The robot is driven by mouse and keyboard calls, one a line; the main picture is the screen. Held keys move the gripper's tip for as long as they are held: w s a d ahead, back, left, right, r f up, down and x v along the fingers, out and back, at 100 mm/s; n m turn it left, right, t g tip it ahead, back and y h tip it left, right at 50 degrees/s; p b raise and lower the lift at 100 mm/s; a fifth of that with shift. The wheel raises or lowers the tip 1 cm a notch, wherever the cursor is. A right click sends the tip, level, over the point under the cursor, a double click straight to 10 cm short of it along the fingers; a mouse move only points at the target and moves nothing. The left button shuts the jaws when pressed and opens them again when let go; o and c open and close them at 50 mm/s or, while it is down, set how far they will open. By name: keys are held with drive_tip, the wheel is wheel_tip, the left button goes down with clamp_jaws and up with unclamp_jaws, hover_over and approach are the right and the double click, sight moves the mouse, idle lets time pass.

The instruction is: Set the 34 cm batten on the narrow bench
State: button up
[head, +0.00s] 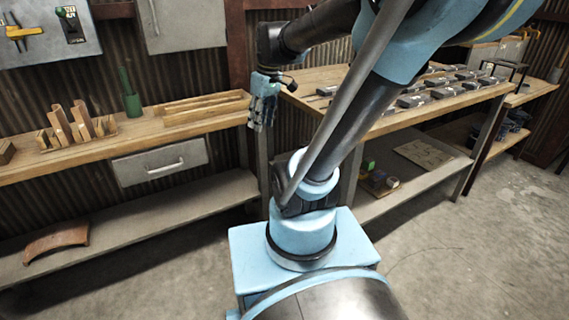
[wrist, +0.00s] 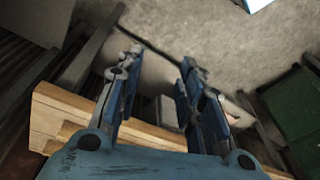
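Long pale wooden battens (head: 205,105) lie side by side at the right end of the left wooden bench (head: 130,140). I cannot tell which one is 34 cm, or which bench is the narrow one. My gripper (head: 262,122) hangs pointing down just past that bench's right end, beside the battens. In the wrist view its two fingers (wrist: 160,95) are spread apart, with nothing held between them. Pale wooden strips (wrist: 75,115) show below and left of the fingers; I cannot tell whether they are battens or bench.
Upright wooden pieces (head: 75,125) and a green holder (head: 132,104) stand on the left bench. A wider bench (head: 445,100) at right carries rows of dark-and-grey items. A smaller table (head: 532,90) stands beyond it. A curved brown piece (head: 57,241) lies on the lower shelf.

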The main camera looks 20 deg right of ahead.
drive_tip(key=s+d+f+m, duration=0.2)
drive_tip(key=s+f+m, duration=0.1)
drive_tip(key=s+f, duration=0.2)
drive_tip(key=s+d+f+m+t+h, duration=0.1)
drive_tip(key=s+d+f+m, duration=0.2)
drive_tip(key=s+f+m, duration=0.1)
drive_tip(key=shift+s+f+m+h, duration=0.3)
drive_tip(key=shift+s+f, duration=0.45)
drive_tip(key=shift+f, duration=0.15)
drive_tip(key=shift+w+d+f, duration=0.1)
drive_tip(key=shift+w+f, duration=0.1)
drive_tip(key=shift+w, duration=0.2)
drive_tip(key=shift+s, duration=0.1)
